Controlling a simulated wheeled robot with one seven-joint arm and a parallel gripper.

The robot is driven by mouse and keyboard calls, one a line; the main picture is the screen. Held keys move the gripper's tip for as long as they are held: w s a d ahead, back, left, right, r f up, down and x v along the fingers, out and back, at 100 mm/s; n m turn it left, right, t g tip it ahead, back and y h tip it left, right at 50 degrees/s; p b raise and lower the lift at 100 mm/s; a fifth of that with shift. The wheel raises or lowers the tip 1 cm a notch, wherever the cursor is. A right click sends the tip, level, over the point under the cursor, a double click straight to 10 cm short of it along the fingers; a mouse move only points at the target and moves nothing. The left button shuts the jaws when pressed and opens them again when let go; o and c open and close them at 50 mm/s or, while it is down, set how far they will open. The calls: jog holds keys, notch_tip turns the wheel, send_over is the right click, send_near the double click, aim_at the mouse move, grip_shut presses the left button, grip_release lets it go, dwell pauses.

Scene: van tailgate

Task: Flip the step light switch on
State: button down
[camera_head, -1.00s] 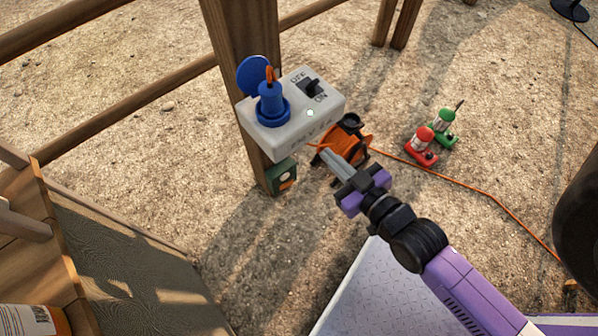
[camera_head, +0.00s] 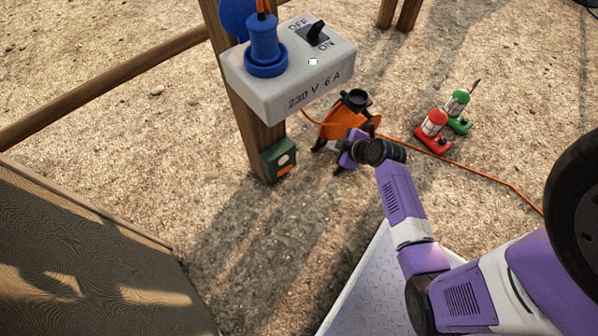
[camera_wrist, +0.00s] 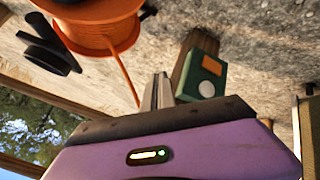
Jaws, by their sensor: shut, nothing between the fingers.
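A white box (camera_head: 290,88) marked "230 V 6 A" is fixed on a wooden post in the head view. On its top is a black toggle switch (camera_head: 316,28) between the words OFF and ON. I cannot tell for sure which way its lever leans. A small pale round spot (camera_head: 313,62) shows near the box's front edge. My gripper (camera_head: 333,146) is lower in the picture than the box, in front of the orange reel and apart from the switch. Its fingers (camera_wrist: 158,88) are shut and empty in the wrist view, where the switch is not seen.
A blue plug (camera_head: 264,45) with an orange cable stands in the box beside the switch. A green box (camera_head: 279,160) hangs lower on the post (camera_head: 248,135). An orange cable reel (camera_head: 357,115) and red (camera_head: 434,130) and green (camera_head: 459,108) lanterns are on the gravel.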

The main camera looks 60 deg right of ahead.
aim_at(285, 171)
jog(key=s+a+f+n+g+y, duration=0.1)
jog(key=a+f+n+y, duration=0.3)
jog(key=a+n, duration=0.3)
jog(key=shift+s+a+f+n+y, duration=0.25)
jog(key=shift+a+f+n+y, duration=0.2)
jog(key=shift+f, duration=0.2)
jog(key=shift+f, duration=0.1)
jog(key=w+f+b, duration=0.5)
jog(key=w+f, duration=0.2)
jog(key=w, duration=0.2)
jog(key=shift+w+d+f+b, duration=0.15)
jog(key=shift+w+f+b, duration=0.05)
jog(key=shift+f+b, duration=0.2)
jog(key=shift+w, duration=0.1)
